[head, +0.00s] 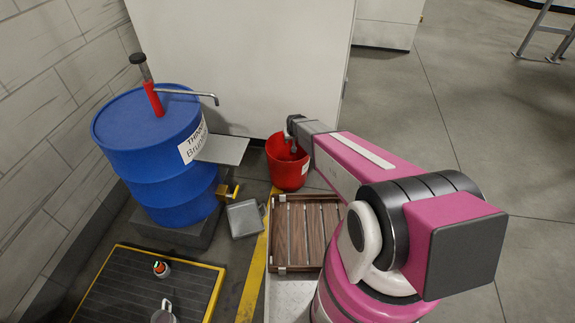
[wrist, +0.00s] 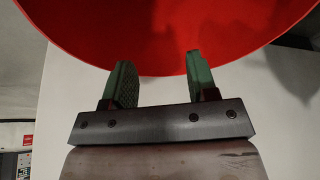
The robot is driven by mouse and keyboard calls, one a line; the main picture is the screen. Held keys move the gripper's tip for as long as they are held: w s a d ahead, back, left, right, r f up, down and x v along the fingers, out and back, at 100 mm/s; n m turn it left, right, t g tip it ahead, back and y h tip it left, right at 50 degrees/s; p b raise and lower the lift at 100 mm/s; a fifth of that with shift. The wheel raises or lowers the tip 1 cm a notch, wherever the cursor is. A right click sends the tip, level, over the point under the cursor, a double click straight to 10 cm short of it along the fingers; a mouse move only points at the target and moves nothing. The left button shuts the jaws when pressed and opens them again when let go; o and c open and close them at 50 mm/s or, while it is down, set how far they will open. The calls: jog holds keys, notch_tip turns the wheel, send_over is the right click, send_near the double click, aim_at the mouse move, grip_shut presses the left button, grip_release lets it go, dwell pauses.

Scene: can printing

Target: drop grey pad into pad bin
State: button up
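The red bucket (head: 287,172), which I take as the pad bin, stands on the floor against the white cabinet. Its red inside also fills the top of the wrist view (wrist: 165,25). My gripper (head: 293,145) is over the bucket's mouth, pointing at it. In the wrist view its two green fingers (wrist: 160,72) stand apart with nothing visible between them. I cannot make out a grey pad in either view. The bucket's floor is hidden in the head view, and only a darker patch or shadow shows inside it in the wrist view.
A blue drum (head: 150,150) with a hand pump stands at left, with a grey shelf (head: 222,150) beside it. A grey flat container (head: 244,219) and a wooden slatted tray (head: 308,235) lie before the bucket. A yellow-edged black mat (head: 130,290) is at lower left. Open floor is at right.

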jog(key=shift+r, duration=0.1)
jog(key=v, duration=1)
jog(key=shift+r, duration=0.3)
jog(key=shift+s, duration=0.1)
